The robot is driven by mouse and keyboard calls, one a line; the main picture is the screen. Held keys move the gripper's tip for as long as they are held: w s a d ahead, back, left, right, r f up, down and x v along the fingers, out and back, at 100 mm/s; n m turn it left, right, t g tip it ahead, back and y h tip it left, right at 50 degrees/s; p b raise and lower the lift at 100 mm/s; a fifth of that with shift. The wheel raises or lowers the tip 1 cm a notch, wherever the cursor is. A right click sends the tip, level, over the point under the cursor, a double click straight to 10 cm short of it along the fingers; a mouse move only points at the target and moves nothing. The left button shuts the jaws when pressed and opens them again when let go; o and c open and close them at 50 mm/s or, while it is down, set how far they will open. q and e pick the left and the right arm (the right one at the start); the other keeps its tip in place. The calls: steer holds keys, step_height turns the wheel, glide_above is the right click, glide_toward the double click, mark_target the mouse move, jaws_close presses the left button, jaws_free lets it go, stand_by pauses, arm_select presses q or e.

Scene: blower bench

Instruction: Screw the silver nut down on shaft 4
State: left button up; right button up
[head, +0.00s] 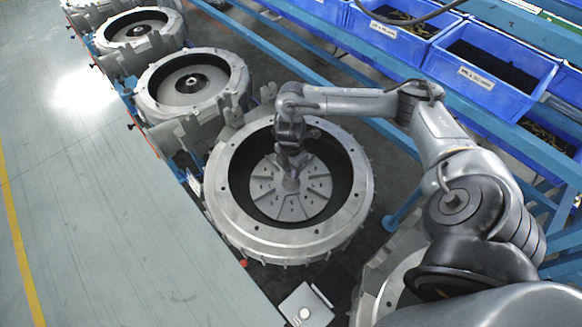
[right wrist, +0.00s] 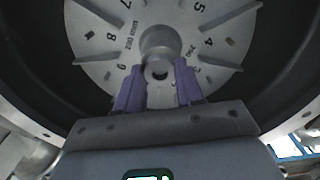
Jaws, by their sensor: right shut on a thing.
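A silver blower wheel (head: 262,190) with radial fins sits inside a round metal housing (head: 225,225). My right gripper (head: 290,172) reaches straight down over the wheel's centre. In the right wrist view the gripper's two purple fingers (right wrist: 158,82) are at the hub (right wrist: 160,40), closed on the silver nut (right wrist: 158,71), which shows between them. The fingers and arm hide much of the nut in the head view, and its height on the shaft cannot be told. No shaft number can be read. My left gripper is not in view.
Blue bins (head: 488,70) sit on a blue rack at the upper right. A small light plate (head: 305,305) lies below the central housing. The floor at left is clear.

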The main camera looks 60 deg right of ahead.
steer(key=shift+r+m+p, duration=0.15)
steer(key=shift+m+p, duration=0.55)
steer(key=shift+p, duration=0.15)
steer(key=shift+m, duration=1.4)
steer(key=m, duration=0.2)
steer(key=shift+m, duration=0.4)
steer(key=m, duration=0.6)
steer(key=shift+f, duration=0.2)
steer(key=m, duration=1)
steer(key=shift+m, duration=1.2)
